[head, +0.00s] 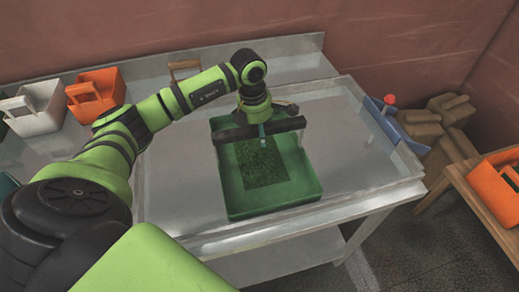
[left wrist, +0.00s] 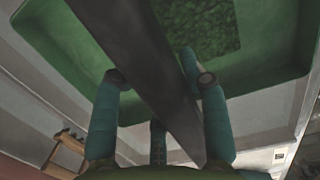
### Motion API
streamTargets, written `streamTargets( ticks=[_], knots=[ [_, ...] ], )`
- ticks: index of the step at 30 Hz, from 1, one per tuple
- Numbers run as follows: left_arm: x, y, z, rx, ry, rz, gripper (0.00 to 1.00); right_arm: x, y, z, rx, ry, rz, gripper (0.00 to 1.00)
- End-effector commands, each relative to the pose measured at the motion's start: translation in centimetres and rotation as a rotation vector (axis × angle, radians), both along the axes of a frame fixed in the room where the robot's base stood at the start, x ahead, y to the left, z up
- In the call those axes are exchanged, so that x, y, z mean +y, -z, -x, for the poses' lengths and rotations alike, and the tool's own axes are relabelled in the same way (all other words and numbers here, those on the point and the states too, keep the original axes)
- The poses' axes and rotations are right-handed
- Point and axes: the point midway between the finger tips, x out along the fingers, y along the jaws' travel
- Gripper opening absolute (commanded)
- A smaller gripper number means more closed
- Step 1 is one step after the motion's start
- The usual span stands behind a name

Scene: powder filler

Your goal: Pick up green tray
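The green tray (head: 237,205) sits on the metal table, with a patch of green grainy material on its floor. A dark bar handle (head: 235,132) spans its top. My left gripper (head: 262,132) is above the tray at the middle of the bar, pointing down. In the left wrist view, the tray (left wrist: 60,45) fills the top and the bar (left wrist: 135,60) runs between my spread teal fingers (left wrist: 160,78). The fingers look open around the bar; firm contact cannot be seen. My right gripper is not in view.
The metal table (head: 350,150) has free room right of the tray. Orange (head: 96,90) and white (head: 36,108) containers stand at the back left. A blue item (head: 395,125) is at the table's right edge. A wooden side table with an orange container (head: 490,185) stands at right.

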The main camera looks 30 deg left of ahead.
Motion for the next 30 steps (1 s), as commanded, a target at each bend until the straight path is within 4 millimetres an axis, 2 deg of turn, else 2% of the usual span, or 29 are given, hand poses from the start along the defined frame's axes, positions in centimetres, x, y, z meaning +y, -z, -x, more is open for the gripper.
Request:
streamTargets(
  ticks=[1, 2, 16, 20, 23, 30],
  knots=[
    [0.0, 0.0, 0.0, 0.000, 0.000, 0.001, 0.07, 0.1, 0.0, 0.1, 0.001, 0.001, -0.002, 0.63],
    [0.0, 0.0, 0.0, 0.000, 0.000, 0.001, 0.00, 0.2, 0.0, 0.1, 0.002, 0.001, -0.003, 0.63],
    [0.0, -0.7, -0.1, -0.004, -0.001, 0.002, 0.00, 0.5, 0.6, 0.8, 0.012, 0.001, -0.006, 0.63],
    [0.0, -2.0, -0.1, -0.007, 0.000, 0.001, 0.00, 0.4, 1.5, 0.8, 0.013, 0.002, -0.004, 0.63],
    [0.0, -3.7, -0.2, -0.011, 0.000, 0.003, 0.00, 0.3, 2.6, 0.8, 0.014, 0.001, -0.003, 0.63],
    [-3.6, -6.8, 3.5, -0.011, 0.007, 0.000, 0.00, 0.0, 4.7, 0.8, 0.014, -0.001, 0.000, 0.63]
  ],
)
